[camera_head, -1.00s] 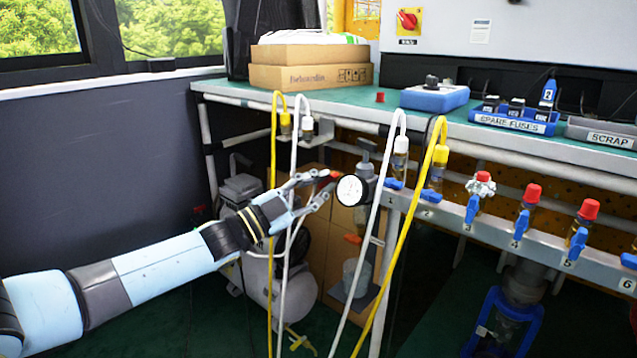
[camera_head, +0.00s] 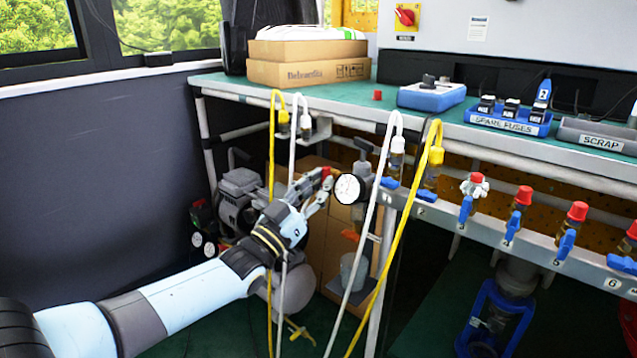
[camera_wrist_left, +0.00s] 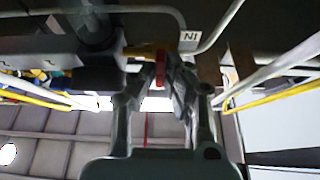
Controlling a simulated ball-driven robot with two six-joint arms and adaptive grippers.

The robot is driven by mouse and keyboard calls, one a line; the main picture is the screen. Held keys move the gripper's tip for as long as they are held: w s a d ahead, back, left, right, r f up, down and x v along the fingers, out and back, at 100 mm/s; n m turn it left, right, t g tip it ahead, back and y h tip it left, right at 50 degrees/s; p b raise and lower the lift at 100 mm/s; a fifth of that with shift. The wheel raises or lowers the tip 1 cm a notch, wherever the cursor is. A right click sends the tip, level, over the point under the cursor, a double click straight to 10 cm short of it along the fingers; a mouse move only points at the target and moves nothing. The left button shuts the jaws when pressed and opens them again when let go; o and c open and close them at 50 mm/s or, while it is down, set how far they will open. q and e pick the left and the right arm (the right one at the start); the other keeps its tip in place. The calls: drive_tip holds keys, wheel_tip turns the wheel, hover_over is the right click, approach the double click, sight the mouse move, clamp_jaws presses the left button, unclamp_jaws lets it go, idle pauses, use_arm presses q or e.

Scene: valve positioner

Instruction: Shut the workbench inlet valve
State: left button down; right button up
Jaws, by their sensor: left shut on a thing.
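The inlet valve's red handle (camera_head: 326,173) shows left of a round white pressure gauge (camera_head: 349,189) under the workbench's front edge. My left gripper (camera_head: 322,183) reaches up to it from the lower left and is shut on it. In the left wrist view the red handle (camera_wrist_left: 160,70) stands as a narrow strip between the fingers of my left gripper (camera_wrist_left: 166,82), and an upside-down "IN" label (camera_wrist_left: 190,37) is close by. The fingers hide part of the handle, so its exact angle is hard to tell. My right gripper is not in view.
White (camera_head: 371,240) and yellow (camera_head: 402,245) hoses hang right of the gauge. Another yellow hose (camera_head: 271,150) and a white hose (camera_head: 292,150) hang near my left wrist. A rail (camera_head: 490,225) with several blue-handled valves runs right. A compressor (camera_head: 240,190) stands behind my arm.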

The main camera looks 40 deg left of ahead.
use_arm(q)
drive_tip(key=shift+f+n, duration=0.15)
drive_tip(key=shift+n, duration=0.25)
drive_tip(key=c, duration=1.4)
unclamp_jaws()
drive_tip(key=shift+s, duration=0.1)
drive_tip(key=d+v, duration=0.1)
drive_tip(key=v, duration=1)
drive_tip(key=shift+s+a, duration=0.45)
